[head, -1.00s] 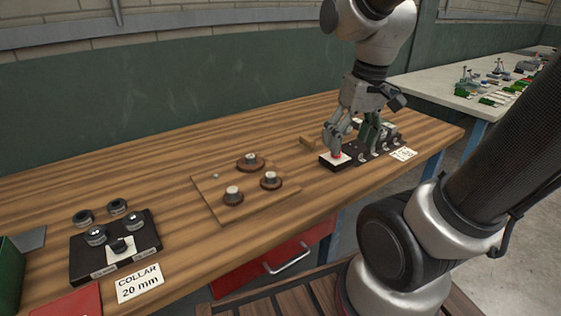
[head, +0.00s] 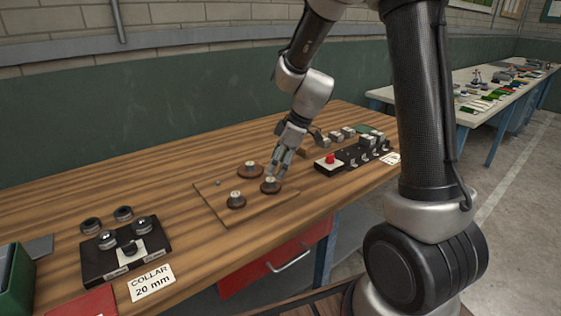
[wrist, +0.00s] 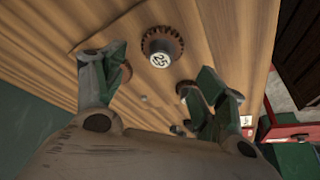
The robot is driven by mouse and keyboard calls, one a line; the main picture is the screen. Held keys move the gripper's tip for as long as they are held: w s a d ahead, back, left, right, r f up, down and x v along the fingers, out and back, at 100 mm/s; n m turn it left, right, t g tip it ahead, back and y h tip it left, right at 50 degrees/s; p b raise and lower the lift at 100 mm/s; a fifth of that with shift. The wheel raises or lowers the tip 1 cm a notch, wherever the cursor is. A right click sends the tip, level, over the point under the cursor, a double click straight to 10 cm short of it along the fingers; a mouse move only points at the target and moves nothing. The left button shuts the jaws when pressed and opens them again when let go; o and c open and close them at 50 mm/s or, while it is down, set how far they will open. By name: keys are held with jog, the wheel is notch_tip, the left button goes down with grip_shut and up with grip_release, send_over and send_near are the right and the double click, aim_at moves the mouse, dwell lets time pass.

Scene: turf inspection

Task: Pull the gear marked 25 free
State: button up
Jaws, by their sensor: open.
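The gear marked 25 (wrist: 161,46) is a dark brown toothed gear with a pale numbered hub, seen in the wrist view beyond and between my fingertips. In the head view it appears to be the right-hand gear (head: 271,185) of three on a wooden board (head: 222,206). My gripper (head: 279,168) is open just above and beside it, with nothing between the fingers. In the wrist view the spread fingers of my gripper (wrist: 163,80) partly cover the other two gears. Whether a finger touches the gear cannot be told.
Two more gears, one behind (head: 250,170) and one to the left (head: 236,201), stand close by. A black fixture with a red button (head: 330,159) is to the right. A collar block (head: 124,252) and sign (head: 152,282) lie left.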

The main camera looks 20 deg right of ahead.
aim_at(270, 179)
jog(key=x, duration=0.6)
jog(key=shift+w+a+f, duration=0.1)
jog(key=shift+a+f, duration=0.05)
jog(key=shift+f, duration=0.25)
jog(key=c, duration=1.1)
jog(key=shift+o, duration=1.4)
jog(key=shift+c, duration=1)
jog(key=shift+r, duration=0.1)
jog(key=shift+r, duration=0.1)
jog(key=shift+r, duration=1)
